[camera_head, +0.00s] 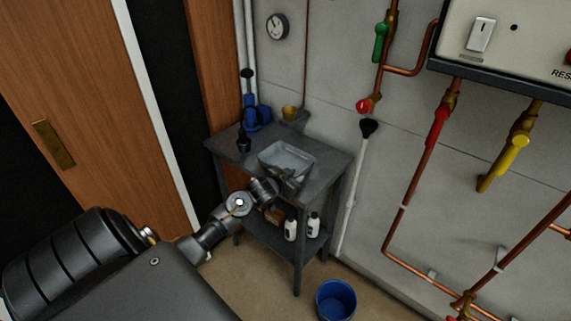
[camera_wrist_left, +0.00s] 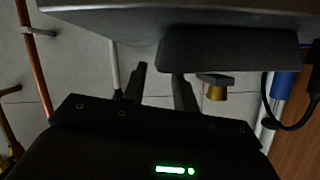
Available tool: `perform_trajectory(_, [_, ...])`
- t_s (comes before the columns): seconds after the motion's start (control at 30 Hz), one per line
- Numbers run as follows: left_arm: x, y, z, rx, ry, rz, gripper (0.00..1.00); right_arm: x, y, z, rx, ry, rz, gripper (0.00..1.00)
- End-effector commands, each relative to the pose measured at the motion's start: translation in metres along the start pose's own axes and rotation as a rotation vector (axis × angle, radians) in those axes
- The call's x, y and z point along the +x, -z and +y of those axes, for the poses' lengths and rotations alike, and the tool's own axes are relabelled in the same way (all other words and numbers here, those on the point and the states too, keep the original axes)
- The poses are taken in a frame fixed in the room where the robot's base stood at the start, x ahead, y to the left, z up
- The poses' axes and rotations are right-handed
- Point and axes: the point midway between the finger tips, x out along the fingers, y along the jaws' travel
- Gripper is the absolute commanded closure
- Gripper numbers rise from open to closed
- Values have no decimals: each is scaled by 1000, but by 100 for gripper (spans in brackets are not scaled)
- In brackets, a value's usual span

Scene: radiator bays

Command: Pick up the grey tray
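The grey tray (camera_head: 287,155) sits on a dark grey side table (camera_head: 335,160) in the corner. My left gripper (camera_head: 292,180) is at the tray's near side in the head view and covers part of it. In the left wrist view, which looks upside down, the two dark fingers (camera_wrist_left: 160,82) stand apart with a gap between them. A wide grey surface (camera_wrist_left: 130,18) and a dark block (camera_wrist_left: 230,50) fill the top there. One finger's tip meets the block's edge; whether it touches cannot be told. My right gripper is not in view.
A black object (camera_head: 243,140) and a blue item (camera_head: 258,113) stand at the table's back left. A brass cup (camera_head: 290,112) is behind the tray. White bottles (camera_head: 291,229) stand on the lower shelf. A blue bucket (camera_head: 336,300) is on the floor. Copper pipes (camera_head: 412,195) run along the wall.

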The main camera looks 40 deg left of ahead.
Motion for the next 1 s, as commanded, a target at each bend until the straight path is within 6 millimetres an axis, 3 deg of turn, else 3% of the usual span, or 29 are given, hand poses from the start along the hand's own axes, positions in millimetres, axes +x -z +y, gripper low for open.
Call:
perform_trajectory(0.27, [10,1,1,1,-1,-2,71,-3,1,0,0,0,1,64])
perform_trajectory(0.6, [50,-1,1,1,0,-2,71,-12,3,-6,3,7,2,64])
perform_trajectory(0.93, [56,-2,2,2,0,-1,71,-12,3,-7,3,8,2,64])
perform_trajectory(1.0, [56,-2,2,2,0,-1,79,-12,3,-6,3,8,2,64])
